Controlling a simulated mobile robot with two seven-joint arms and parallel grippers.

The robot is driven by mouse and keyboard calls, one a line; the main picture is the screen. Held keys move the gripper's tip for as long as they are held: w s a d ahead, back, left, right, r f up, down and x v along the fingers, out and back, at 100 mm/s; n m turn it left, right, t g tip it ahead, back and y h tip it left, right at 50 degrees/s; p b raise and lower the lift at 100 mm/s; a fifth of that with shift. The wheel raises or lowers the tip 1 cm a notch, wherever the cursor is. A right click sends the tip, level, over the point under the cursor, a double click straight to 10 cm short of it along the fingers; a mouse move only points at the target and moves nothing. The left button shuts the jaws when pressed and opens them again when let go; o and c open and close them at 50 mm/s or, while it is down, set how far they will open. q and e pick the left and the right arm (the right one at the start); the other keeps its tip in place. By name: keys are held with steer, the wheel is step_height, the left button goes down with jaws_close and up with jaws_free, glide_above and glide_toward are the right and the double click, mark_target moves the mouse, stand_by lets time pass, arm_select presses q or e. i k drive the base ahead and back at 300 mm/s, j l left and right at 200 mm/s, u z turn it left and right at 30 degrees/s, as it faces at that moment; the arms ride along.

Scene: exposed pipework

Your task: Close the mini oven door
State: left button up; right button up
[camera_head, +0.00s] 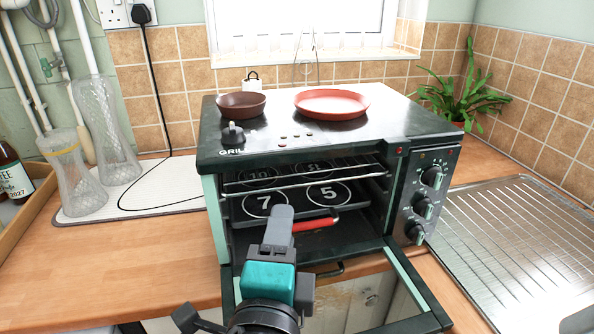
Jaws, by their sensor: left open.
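The mini oven (300,155) is dark with pale green edges and stands on the wooden worktop. Its door (412,283) hangs open, folded down toward me from the bottom edge of the opening, with a glass pane in its frame. My left gripper (279,214) is in front of the oven mouth, above the lowered door. It is open and nothing shows held in it. Its teal body hides part of the door and the lower opening. A red handle-like piece (316,224) shows just right of the fingers. I cannot tell whether the gripper touches the door.
Racks and numbered plates (325,194) are inside the oven. A brown bowl (241,105) and a red plate (332,103) sit on top. Glass vases (104,130) stand left; a metal drainer (520,250) and a plant (462,95) are right.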

mark_target(433, 319)
steer(key=k+l, duration=0.1)
steer(key=k, duration=0.9)
